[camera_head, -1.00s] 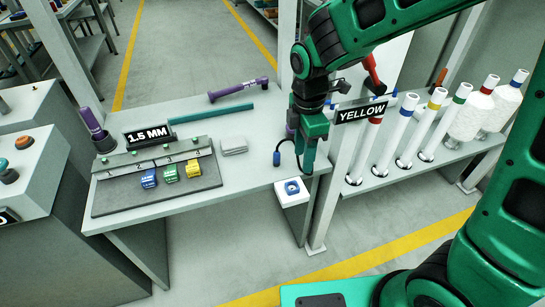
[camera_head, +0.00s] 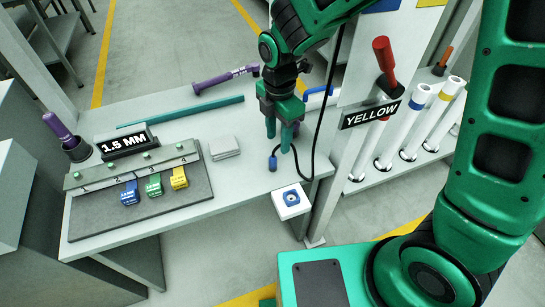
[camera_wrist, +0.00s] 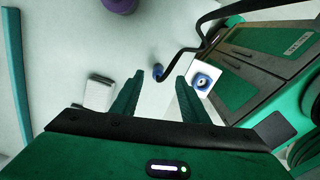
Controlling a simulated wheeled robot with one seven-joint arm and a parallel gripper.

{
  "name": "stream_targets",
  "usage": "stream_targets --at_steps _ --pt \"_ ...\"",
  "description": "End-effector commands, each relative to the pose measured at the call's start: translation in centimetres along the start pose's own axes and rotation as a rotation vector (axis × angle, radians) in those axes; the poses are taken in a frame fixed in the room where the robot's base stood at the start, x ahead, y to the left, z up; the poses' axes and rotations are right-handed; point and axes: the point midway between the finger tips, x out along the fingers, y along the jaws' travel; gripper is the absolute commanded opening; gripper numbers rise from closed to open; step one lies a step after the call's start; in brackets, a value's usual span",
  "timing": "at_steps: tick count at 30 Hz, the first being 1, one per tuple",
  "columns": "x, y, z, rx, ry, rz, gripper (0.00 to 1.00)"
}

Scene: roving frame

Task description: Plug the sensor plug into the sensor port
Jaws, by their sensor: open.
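The blue sensor plug (camera_head: 273,163) stands on the white bench near its right front, with a black cable (camera_head: 307,172) rising from it. It also shows in the wrist view (camera_wrist: 158,71), beyond and between the fingertips. The sensor port (camera_head: 291,198) is a blue socket on a white block at the bench's front right edge. In the wrist view the port (camera_wrist: 202,82) lies right of the right finger. My gripper (camera_head: 278,146) is open and empty, its fingers pointing down just above and behind the plug.
A grey cloth-like stack (camera_head: 224,147) lies left of the plug. A mat with blue, green and yellow blocks (camera_head: 155,187) is further left. A purple tool (camera_head: 225,79) and teal bar (camera_head: 180,112) lie behind. A post with a YELLOW sign (camera_head: 370,114) stands close on the right.

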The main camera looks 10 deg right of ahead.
Motion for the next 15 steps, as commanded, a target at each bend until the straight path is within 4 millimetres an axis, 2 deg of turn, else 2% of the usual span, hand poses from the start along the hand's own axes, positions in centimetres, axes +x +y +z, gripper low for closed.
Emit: stream_targets --at_steps 3,6,11,15 --pt "2.0 0.1 -1.1 -0.019 0.000 -0.004 0.41" --pt "3.1 0.3 -1.6 -0.027 0.000 -0.004 0.41" --pt "4.0 0.4 -1.9 -0.032 0.000 -0.002 0.41" --pt "5.5 0.4 -2.0 -0.034 0.000 -0.004 0.41"
